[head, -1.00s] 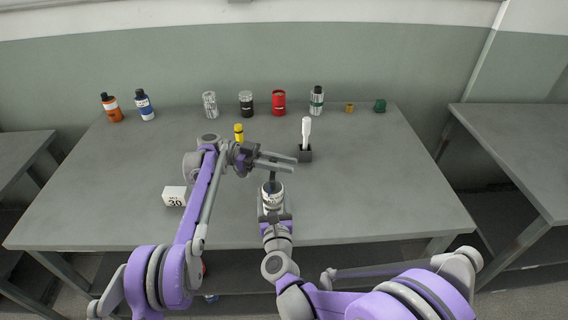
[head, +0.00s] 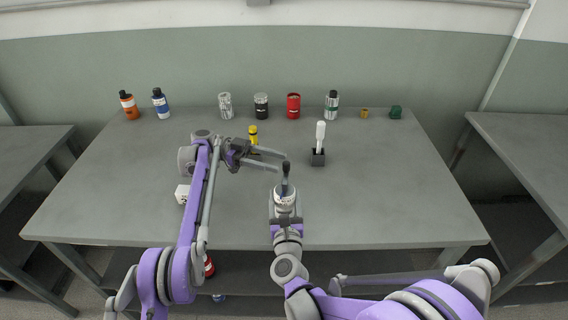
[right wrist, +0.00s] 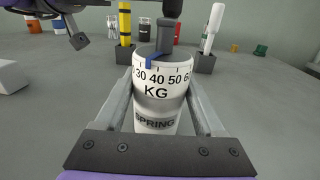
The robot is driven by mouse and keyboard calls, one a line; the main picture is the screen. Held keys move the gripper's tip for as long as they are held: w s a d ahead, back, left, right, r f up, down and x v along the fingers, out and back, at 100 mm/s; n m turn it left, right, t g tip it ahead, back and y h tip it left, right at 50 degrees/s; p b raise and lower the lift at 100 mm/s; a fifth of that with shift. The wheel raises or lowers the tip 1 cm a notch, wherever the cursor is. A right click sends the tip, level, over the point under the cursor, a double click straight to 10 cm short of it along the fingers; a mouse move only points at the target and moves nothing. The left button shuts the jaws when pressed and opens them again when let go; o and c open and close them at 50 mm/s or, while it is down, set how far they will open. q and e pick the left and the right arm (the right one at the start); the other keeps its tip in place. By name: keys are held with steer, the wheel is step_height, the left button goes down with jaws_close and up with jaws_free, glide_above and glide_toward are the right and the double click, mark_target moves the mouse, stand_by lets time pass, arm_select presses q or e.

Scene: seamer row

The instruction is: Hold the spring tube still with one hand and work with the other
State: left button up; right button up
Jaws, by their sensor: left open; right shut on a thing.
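The spring tube (head: 285,198) is a white cylinder marked "KG" and "SPRING", with a dark shaft and black knob on top. My right gripper (head: 285,212) is shut on it near the table's front edge and holds it upright. In the right wrist view the tube (right wrist: 158,100) stands between my fingers, its scale facing the camera. A blue marker (right wrist: 154,60) sits at the scale's top edge near 30 to 40. My left gripper (head: 283,163) is open, its fingertips close to the knob in the head view. Whether they touch the knob cannot be told.
A yellow tube (head: 253,135) in a holder and a white-handled tool in a dark block (head: 317,158) stand behind. A white block (head: 182,194) lies left. Bottles, cans and small parts line the back edge, including a red can (head: 293,106). The table's right side is clear.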

arm_select(q)
steer(key=shift+w+a, duration=0.1)
steer(key=shift+a, duration=0.1)
steer(key=shift+w+a+r+n+t, duration=0.15)
steer(key=shift+a+n+t, duration=0.35)
steer(key=shift+t, duration=0.3)
steer(key=shift+a+n+t+h, duration=0.3)
steer(key=shift+n+t+h, duration=0.15)
steer(key=shift+t, duration=0.25)
steer(key=s+a+n+t, duration=0.3)
steer(key=n+t, duration=0.1)
steer(key=t, duration=0.2)
steer(key=w+d, duration=0.1)
steer(key=d, duration=1)
steer(key=shift+w+d+f, duration=0.3)
steer(key=shift+d, duration=0.1)
steer(key=shift+c, duration=0.4)
jaws_close()
